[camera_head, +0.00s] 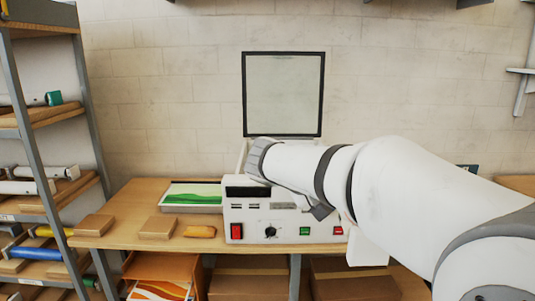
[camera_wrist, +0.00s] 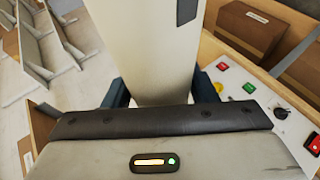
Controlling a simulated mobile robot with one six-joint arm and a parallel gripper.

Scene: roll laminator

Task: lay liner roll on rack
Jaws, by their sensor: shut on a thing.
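A thick off-white roll (camera_wrist: 150,50), which looks like the liner roll, fills the middle of the wrist view, with a dark patch near its top. My gripper (camera_wrist: 160,92) is shut on it, with a dark blue finger on each side. In the head view my arm hides most of the grip. A white piece shows below the arm there, and I cannot tell whether it is the roll. A rack (camera_head: 48,130) with wooden shelves stands at the left of the head view, holding several rolls; the wrist view shows pale grey panels that I cannot identify surely.
The laminator (camera_head: 285,222) sits on the wooden bench (camera_head: 140,205), partly behind my arm. A green print (camera_head: 192,194), a flat wooden block (camera_head: 157,228) and a small tan packet (camera_head: 200,232) lie left of it. Cardboard boxes (camera_head: 245,278) stand below the bench.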

